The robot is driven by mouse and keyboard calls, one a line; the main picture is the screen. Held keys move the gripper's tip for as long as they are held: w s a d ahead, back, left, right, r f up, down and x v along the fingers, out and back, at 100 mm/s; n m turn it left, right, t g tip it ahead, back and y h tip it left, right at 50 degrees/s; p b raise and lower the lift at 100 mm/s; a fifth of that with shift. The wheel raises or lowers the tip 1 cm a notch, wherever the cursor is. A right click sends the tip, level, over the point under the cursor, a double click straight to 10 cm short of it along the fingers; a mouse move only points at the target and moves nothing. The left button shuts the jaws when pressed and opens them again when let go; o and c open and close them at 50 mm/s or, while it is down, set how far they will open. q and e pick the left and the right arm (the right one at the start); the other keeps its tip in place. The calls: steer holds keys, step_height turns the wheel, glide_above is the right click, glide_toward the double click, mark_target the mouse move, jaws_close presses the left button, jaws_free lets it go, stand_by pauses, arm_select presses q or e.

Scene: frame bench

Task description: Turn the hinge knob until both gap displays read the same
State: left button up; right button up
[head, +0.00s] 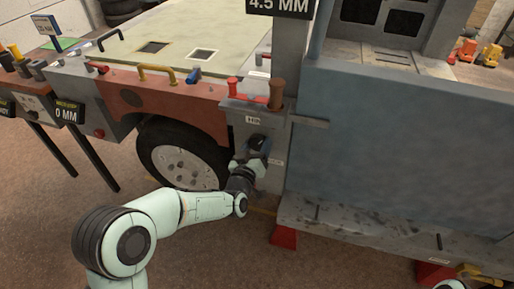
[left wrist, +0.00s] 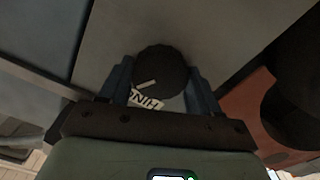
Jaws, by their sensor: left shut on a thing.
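The hinge knob (left wrist: 163,68) is dark and round in the left wrist view, with a pale pointer line toward its lower left. A white label (left wrist: 146,101) beginning "HIN" is partly hidden beside it. My left gripper (head: 257,147) is shut on the knob, one finger on each side, at the grey post (head: 243,128) in the head view. One gap display (head: 279,6) at the top reads 4.5 MM, its upper edge cut off. Another gap display (head: 69,112) at the left shows 0 MM; whether a digit precedes this is unclear.
A tyred wheel (head: 185,160) stands left of the post. A large blue-grey panel (head: 400,140) rises to its right, above a worn grey ledge (head: 390,225). Red and brown handles (head: 277,95) stick up above the knob. Brown floor (head: 60,210) is open at lower left.

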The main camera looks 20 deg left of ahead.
arm_select(q)
steer(key=m, duration=0.2)
steer(key=shift+m, duration=1.6)
arm_select(e)
steer(key=shift+w+d+f, duration=0.15)
steer(key=shift+w, duration=0.1)
arm_select(q)
steer(key=o, duration=1.1)
steer(key=shift+c, duration=0.2)
steer(key=s, duration=1.3)
steer(key=shift+s+a+p, duration=0.2)
steer(key=shift+p, duration=0.2)
arm_select(e)
steer(key=shift+s+a+r, duration=0.4)
steer(key=shift+s+r, duration=0.1)
steer(key=shift+s, duration=0.3)
